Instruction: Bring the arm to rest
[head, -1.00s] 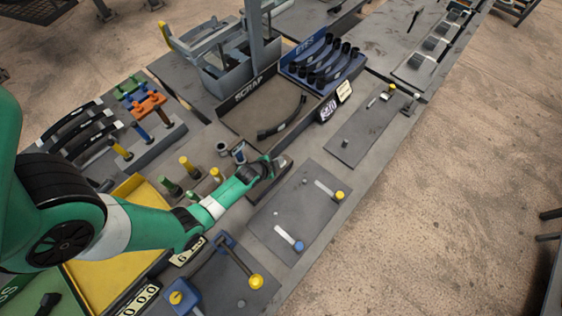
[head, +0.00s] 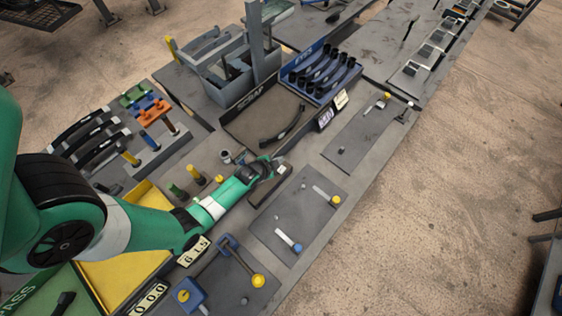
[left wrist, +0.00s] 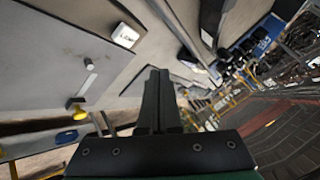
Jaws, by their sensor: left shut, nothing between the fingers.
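My left arm (head: 150,230) is green and reaches in from the left over the bench. Its gripper (head: 280,170) is above the bench, between the scrap tray (head: 245,134) and a dark plate (head: 285,235) with pins. In the left wrist view my gripper's two black fingers (left wrist: 158,85) are pressed together with nothing between them. My right arm is not in view.
A blue rack (head: 325,68) of black parts stands behind the scrap tray. A yellow tray (head: 125,265) lies beneath my arm. Coloured pegs (head: 195,174) stand close to the forearm.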

